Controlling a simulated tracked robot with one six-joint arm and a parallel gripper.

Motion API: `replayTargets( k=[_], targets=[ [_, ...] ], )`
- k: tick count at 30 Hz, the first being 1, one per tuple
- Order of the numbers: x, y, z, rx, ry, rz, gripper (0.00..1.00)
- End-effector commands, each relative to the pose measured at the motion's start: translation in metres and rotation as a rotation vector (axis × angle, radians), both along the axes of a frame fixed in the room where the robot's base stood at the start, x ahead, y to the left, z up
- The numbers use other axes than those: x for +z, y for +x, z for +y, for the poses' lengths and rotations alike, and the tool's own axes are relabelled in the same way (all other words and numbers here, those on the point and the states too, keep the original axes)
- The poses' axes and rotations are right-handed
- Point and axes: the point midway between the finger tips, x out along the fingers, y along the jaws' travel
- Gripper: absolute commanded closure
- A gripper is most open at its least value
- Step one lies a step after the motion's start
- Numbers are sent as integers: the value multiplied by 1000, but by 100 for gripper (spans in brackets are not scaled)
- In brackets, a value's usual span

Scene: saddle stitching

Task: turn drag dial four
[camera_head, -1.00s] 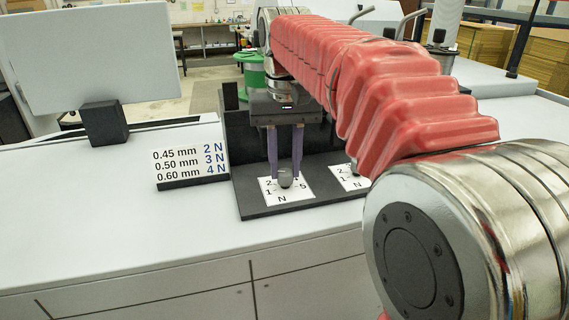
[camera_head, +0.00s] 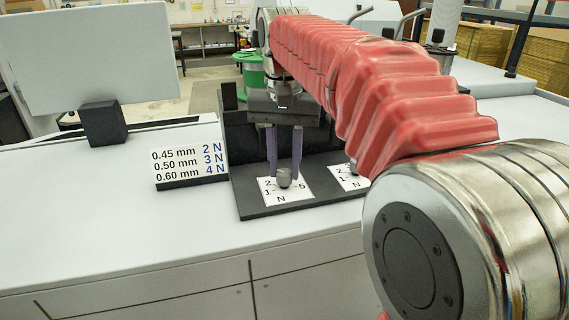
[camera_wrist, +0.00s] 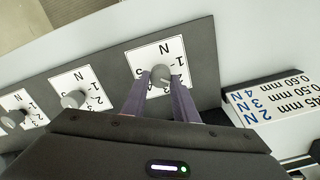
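A small grey dial knob (camera_head: 284,178) stands on a white scale card (camera_head: 303,191) with numbers and an N, at the left end of the dark dial panel. It also shows in the wrist view (camera_wrist: 160,76). My gripper (camera_head: 284,176) points down over this dial, with its two purple fingers apart, one on each side of the knob. In the wrist view the fingertips (camera_wrist: 161,82) flank the knob closely. I see no clear grip on it, and part of the scale is hidden by the fingers.
More dials (camera_wrist: 73,99) sit in a row along the panel. A card (camera_head: 187,165) lists 0.45 mm 2 N, 0.50 mm 3 N, 0.60 mm 4 N beside the panel. A dark upright block (camera_head: 238,135) stands behind. The white top (camera_head: 110,220) in front is clear.

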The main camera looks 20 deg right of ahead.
Motion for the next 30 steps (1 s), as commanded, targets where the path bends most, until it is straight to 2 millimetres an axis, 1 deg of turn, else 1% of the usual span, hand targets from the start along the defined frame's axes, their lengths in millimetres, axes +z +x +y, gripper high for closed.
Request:
replayTargets(
  k=[1,7,14,18,23,30],
  targets=[
    [0,0,0,0,0,-1,70],
    [0,0,0,1,0,0,56],
    [0,0,0,1,1,0,56],
    [3,0,0,1,1,0,56],
    [16,1,0,1,0,-1,56],
    [49,1,0,1,1,-2,56]
  ],
)
